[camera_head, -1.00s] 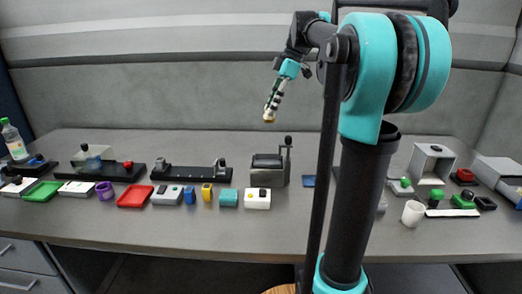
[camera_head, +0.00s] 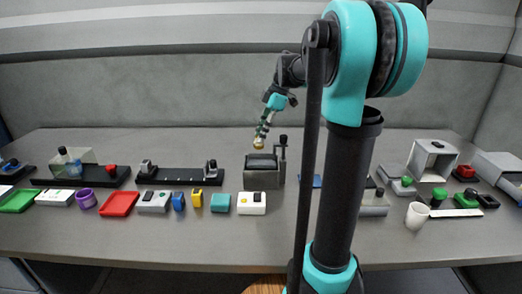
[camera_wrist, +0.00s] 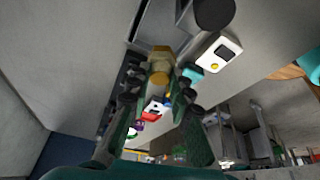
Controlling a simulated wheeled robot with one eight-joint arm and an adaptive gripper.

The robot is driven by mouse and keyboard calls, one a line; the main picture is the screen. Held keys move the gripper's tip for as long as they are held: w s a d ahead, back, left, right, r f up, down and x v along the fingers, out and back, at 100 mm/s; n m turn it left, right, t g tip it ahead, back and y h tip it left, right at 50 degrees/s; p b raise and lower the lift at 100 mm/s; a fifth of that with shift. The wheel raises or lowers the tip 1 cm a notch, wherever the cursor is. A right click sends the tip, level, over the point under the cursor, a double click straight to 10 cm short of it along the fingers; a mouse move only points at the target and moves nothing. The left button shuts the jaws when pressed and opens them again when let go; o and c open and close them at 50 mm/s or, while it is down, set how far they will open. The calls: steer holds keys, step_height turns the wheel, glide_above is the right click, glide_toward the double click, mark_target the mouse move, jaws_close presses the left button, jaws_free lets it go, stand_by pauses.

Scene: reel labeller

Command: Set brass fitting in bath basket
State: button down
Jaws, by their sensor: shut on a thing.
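My gripper (camera_head: 261,137) points down and is shut on the brass fitting (camera_head: 258,144), a small gold-coloured piece at its fingertips. In the wrist view the brass fitting (camera_wrist: 160,58) sits between the two fingertips. A grey box with a dark top and a black-knobbed lever (camera_head: 264,178) stands on the bench just below the fitting. It looks like the bath, but I cannot make out the basket itself. The fitting appears above or behind the box's top; I cannot tell whether they touch.
A white block with a yellow button (camera_head: 251,204) stands in front of the box. A teal block (camera_head: 220,203), a red tray (camera_head: 120,204) and a long black fixture (camera_head: 180,177) lie to the left. A white cup (camera_head: 417,215) stands at right. The front bench strip is clear.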

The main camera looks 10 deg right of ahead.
steer(key=shift+f, duration=3.25)
steer(key=c, duration=1.4)
jaws_free()
steer(key=shift+o, duration=0.2)
steer(key=v, duration=1.2)
steer(key=shift+r, duration=0.1)
